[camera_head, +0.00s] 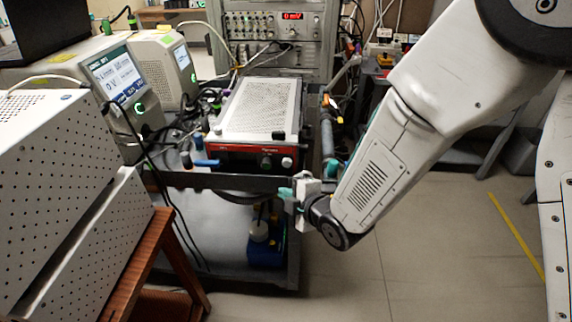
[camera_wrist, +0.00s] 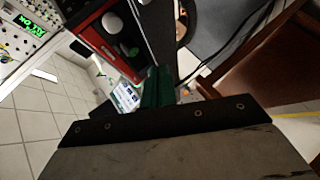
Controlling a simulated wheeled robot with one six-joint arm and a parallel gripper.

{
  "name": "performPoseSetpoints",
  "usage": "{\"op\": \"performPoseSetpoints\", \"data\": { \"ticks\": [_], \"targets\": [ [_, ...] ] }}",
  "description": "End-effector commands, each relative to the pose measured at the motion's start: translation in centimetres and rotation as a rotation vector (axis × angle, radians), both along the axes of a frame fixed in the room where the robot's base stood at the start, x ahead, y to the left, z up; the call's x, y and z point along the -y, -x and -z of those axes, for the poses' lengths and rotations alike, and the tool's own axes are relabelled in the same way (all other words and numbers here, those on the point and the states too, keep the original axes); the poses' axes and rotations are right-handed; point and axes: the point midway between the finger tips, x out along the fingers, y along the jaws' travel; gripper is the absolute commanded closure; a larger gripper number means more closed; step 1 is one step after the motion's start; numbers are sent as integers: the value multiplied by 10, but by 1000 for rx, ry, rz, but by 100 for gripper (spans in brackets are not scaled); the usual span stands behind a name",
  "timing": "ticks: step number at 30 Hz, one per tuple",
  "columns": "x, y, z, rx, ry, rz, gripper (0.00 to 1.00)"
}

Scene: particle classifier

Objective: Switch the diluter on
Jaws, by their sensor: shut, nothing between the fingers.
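A box with a red front and a perforated silver top (camera_head: 258,105) stands on the dark cart in the middle of the head view. I take it for the diluter, but its label is too small to read for certain. Its red front (camera_head: 230,157) carries several knobs and buttons. It also shows tilted in the wrist view (camera_wrist: 88,35), with pale round knobs on it. My gripper (camera_head: 284,194) is in front of and below its right front corner, apart from it. The green fingers also show in the wrist view (camera_wrist: 158,88), closed together and empty. The switch's state cannot be told.
Two units with lit screens (camera_head: 118,75) stand at the left, behind a perforated white box (camera_head: 50,150) on a wooden table (camera_head: 150,262). An instrument rack (camera_head: 275,30) with a red display stands behind. Cables hang near the cart's left side. The floor at right is clear.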

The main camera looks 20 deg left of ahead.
Motion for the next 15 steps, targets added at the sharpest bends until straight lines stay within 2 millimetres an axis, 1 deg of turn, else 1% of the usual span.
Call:
{"op": "performPoseSetpoints", "data": {
  "ticks": [9,15],
  "targets": [
    [-10,-44,0,1,-1,3,100],
    [-15,-66,0,1,0,1,100]
  ]
}}
